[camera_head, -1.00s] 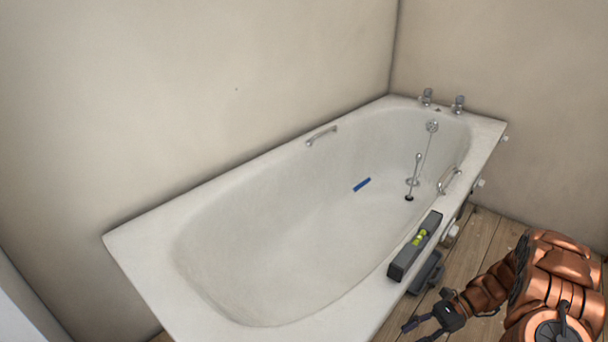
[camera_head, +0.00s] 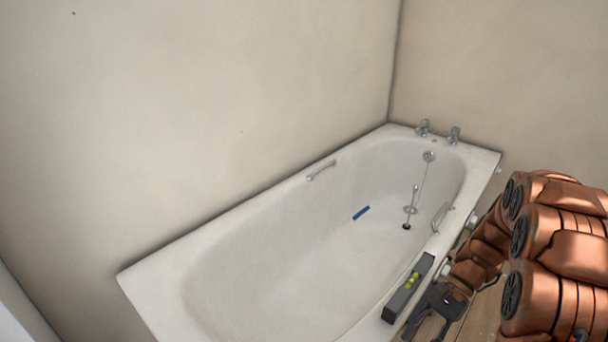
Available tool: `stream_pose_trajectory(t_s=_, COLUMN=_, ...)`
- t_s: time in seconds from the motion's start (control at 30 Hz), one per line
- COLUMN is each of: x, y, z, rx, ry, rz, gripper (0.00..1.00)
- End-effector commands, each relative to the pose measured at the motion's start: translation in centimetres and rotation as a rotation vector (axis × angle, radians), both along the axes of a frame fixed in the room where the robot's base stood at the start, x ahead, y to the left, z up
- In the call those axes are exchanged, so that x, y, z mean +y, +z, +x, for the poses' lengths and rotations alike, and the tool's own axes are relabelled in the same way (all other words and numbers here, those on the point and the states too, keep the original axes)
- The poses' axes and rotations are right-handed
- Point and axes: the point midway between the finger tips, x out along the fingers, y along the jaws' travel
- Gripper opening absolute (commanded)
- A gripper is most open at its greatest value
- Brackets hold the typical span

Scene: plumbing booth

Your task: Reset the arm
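My copper-coloured arm enters at the right. My black gripper (camera_head: 424,335) hangs low beside the near rim of the white bathtub (camera_head: 157,280), just right of the grey spirit level. Its fingers point down toward the bottom edge and are spread apart. I see nothing held between them. The tips are close to the picture's lower edge.
The grey spirit level (camera_head: 402,300) with a yellow-green vial lies on the bathtub's near rim. A blue strip (camera_head: 361,213) and a plug on a chain (camera_head: 407,226) are inside the bathtub. Taps (camera_head: 455,135) stand at the far end. Walls close in behind.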

Motion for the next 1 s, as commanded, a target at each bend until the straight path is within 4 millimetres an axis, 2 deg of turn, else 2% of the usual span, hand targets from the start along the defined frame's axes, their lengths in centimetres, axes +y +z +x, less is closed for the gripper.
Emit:
stream_pose_trajectory(t_s=0.03, x=0.4, y=1.9, z=-0.4, rx=-0.014, ry=0.022, rz=-0.010, gripper=0.40)
stream_pose_trajectory(t_s=0.1, x=0.8, y=3.6, z=-0.8, rx=-0.034, ry=0.052, rz=-0.025, gripper=0.40)
stream_pose_trajectory(t_s=0.57, x=3.4, y=13.7, z=-4.4, rx=-0.166, ry=0.249, rz=-0.113, gripper=0.40)
stream_pose_trajectory(t_s=1.0, x=5.4, y=22.3, z=-9.1, rx=-0.295, ry=0.449, rz=-0.185, gripper=0.40)
